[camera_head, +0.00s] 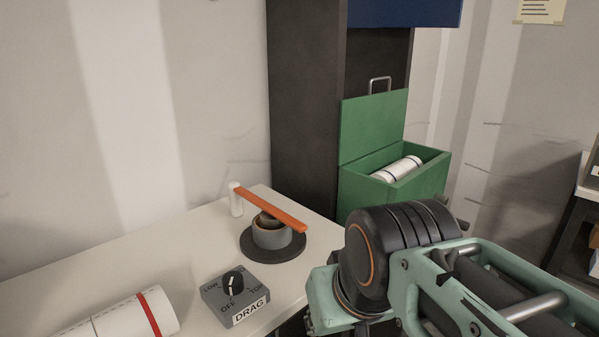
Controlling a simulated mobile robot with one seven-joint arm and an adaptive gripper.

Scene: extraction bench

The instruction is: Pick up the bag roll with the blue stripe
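A white roll (398,169) with dark bands lies in an open green drawer (421,183) at the upper right. I cannot tell whether any of its bands is blue. Another white roll (110,318) with a red stripe lies on the white bench at the lower left, partly cut off by the frame edge. No stripe that is clearly blue shows. My arm fills the lower right, in front of and below the drawer. My gripper is not in view.
A dark cabinet (302,110) rises behind.

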